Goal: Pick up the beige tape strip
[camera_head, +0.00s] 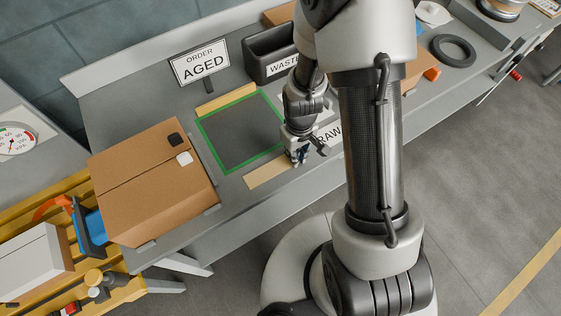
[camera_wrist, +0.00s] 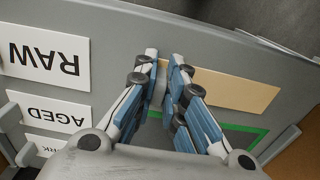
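A flat beige tape strip (camera_head: 266,174) lies on the grey bench along the front side of a green-outlined square (camera_head: 218,160). In the wrist view the strip (camera_wrist: 235,91) runs right from my fingers, with one end between or just under them. My gripper (camera_head: 307,157) is at the strip's right end in the head view. In the wrist view my gripper (camera_wrist: 164,58) is open, with a narrow gap between its fingertips. I cannot tell whether the fingers touch the strip. A second beige strip (camera_head: 225,97) lies along the square's back side.
A brown carton (camera_head: 150,190) with a black and a white piece on top stands left of the square. An ORDER AGED sign (camera_head: 200,62) and a dark WASTE bin (camera_head: 275,52) stand behind. A RAW label (camera_wrist: 45,58) lies beside my gripper.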

